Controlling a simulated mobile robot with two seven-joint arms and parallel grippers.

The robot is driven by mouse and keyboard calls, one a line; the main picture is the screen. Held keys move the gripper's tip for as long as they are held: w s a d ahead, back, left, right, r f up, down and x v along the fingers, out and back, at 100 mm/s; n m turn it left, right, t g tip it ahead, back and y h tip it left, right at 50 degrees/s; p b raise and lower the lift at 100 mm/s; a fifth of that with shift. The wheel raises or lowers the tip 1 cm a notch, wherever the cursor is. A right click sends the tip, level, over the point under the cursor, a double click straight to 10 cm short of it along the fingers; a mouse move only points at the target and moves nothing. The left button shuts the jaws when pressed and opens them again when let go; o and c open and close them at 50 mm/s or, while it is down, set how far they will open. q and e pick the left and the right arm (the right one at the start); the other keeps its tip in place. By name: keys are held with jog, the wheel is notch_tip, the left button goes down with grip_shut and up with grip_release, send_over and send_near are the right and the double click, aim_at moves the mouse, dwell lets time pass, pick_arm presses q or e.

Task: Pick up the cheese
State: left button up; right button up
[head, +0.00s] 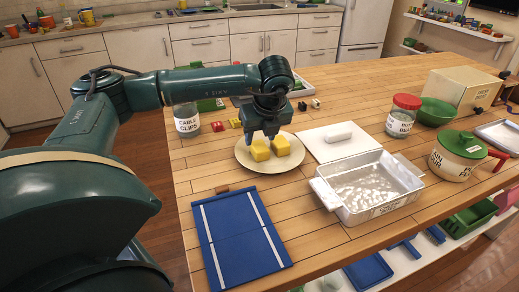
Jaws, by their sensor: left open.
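Two yellow blocks that look like cheese, a left one (260,151) and a right one (281,146), lie side by side on a round cream plate (280,165) on the wooden table. My left gripper (262,136) points down just above the left block, with its fingers apart. Its fingertips are at or just behind the block's top edge; I cannot tell whether they touch it. Nothing shows held in it. My right gripper is not in view.
A blue board (238,238) lies in front of the plate. A white board (338,143) and a metal pan (372,188) are to its right. A labelled glass jar (187,122) stands behind left; a red-lidded jar (403,115) and a lidded pot (455,157) stand further right.

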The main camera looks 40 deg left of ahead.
aim_at(260, 146)
pick_arm(q)
jog(key=x, duration=0.4)
jog(key=shift+d+f, duration=0.15)
jog(key=shift+d, duration=0.1)
jog(key=shift+c, duration=0.4)
jog(key=c, duration=0.7)
